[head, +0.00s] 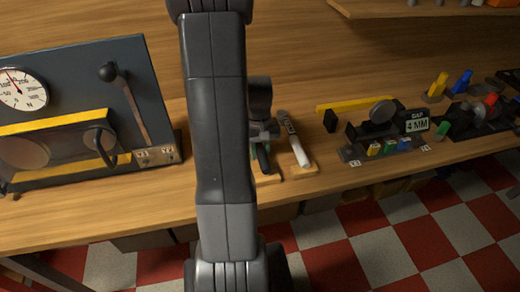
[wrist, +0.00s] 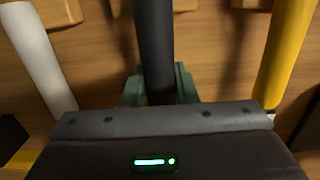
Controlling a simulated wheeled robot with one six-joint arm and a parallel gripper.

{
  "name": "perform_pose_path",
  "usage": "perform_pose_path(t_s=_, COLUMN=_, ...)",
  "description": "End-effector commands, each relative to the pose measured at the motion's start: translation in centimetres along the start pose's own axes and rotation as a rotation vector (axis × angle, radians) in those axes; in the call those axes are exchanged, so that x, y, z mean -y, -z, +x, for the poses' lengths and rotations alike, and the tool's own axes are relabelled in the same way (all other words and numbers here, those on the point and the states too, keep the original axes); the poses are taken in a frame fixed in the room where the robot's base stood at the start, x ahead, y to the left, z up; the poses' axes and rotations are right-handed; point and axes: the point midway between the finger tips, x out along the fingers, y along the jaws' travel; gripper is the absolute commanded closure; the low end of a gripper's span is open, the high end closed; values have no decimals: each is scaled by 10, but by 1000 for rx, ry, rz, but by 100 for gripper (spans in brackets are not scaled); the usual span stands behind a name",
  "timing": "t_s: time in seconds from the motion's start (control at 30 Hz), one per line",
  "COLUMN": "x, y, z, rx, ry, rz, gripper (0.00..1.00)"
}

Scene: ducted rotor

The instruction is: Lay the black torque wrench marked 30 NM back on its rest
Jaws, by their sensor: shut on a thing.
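My gripper (wrist: 158,88) has green fingers, one on each side of a black handle, and is shut on it. This black torque wrench (wrist: 156,45) runs up the middle of the wrist view, in line with a wooden rest block (wrist: 124,18). I cannot tell whether it touches the block. No 30 NM marking is readable. In the head view my gripper (head: 262,140) points down at the bench just right of my arm, and the dark handle (head: 263,160) shows only partly below it. The rest of the wrench is hidden.
A white-handled wrench (head: 297,150) lies close on one side; it also shows in the wrist view (wrist: 38,55). A yellow handle (wrist: 285,50) lies on the other side. A gauge panel (head: 90,80) stands left, and a gap fixture (head: 380,130) stands right on the bench.

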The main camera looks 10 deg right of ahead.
Motion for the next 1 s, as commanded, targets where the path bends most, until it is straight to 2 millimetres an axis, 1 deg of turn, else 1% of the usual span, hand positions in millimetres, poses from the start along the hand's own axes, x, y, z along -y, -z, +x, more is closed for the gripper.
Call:
perform_pose_path(t_s=0.27, x=0, y=0, z=-1, rx=-1, ry=0, rz=0, gripper=100)
perform_pose_path(t_s=0.63, x=0, y=1, z=8, rx=-1, ry=0, rz=0, gripper=100)
perform_pose_path(t_s=0.9, x=0, y=1, z=8, rx=-1, ry=0, rz=0, gripper=100)
perform_pose_path(t_s=0.93, x=0, y=1, z=8, rx=-1, ry=0, rz=0, gripper=68)
perform_pose_path(t_s=1.0, x=0, y=1, z=8, rx=-1, ry=0, rz=0, gripper=54)
